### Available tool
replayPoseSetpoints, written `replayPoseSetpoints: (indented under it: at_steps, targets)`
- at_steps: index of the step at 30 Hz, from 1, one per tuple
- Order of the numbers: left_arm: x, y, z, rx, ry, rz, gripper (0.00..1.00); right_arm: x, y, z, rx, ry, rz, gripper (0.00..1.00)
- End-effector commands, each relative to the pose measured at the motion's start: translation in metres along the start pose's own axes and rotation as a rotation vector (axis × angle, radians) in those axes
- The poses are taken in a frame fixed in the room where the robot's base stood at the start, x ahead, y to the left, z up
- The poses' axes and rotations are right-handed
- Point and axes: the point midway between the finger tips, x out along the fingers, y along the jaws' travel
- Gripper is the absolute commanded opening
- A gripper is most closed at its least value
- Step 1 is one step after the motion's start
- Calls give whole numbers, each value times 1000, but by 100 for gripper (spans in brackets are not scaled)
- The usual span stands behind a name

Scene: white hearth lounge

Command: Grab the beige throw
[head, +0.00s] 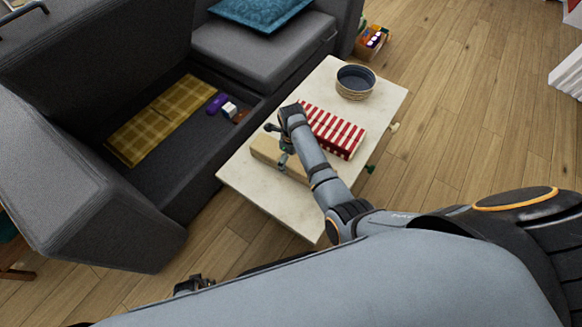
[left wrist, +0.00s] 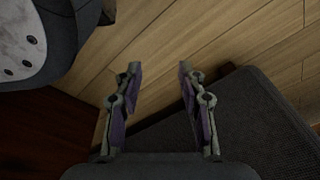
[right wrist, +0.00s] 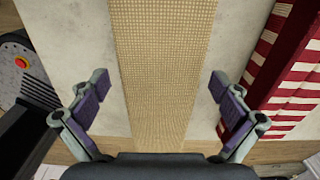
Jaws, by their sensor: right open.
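The beige throw (head: 265,150) lies folded on the pale coffee table (head: 245,178), partly hidden by my right arm in the head view. In the right wrist view the beige throw (right wrist: 160,65) runs as a long woven band between the fingers. My right gripper (head: 277,145) is open over it, with one finger (right wrist: 160,105) on each side; I cannot tell whether they touch it. My left gripper (left wrist: 158,85) is open and empty above the wood floor, away from the table.
A red-and-white striped folded cloth (head: 335,130) lies right beside the beige throw. A dark-lined basket (head: 355,78) stands at the table's far end. The grey sofa's open storage (head: 165,165) holds a mustard plaid throw (head: 160,115) and small items.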

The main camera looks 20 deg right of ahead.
Motion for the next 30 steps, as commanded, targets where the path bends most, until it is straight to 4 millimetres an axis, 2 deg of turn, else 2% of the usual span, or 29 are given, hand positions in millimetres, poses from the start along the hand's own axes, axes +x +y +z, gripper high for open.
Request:
replayPoseSetpoints:
  at_steps: [1, 4, 13, 27, 28, 30]
  targets:
    - [4, 1, -5, 0, 3, 0, 40, 14, -1, -1, 0, 2, 1, 100]
    - [-4, 3, -16, -2, 2, 5, 40, 25, 0, 0, 1, 0, 1, 100]
    - [-10, 4, -20, -2, -1, 6, 40, 28, 0, 0, 1, -1, 0, 99]
    - [-10, 4, -20, -2, -1, 6, 40, 28, 0, 0, 0, -1, 0, 35]
    - [-10, 4, -20, -2, -1, 6, 40, 28, 0, 0, 0, -1, 0, 31]
    - [-10, 3, -20, -2, -1, 6, 40, 27, 0, 0, 0, -2, -1, 31]
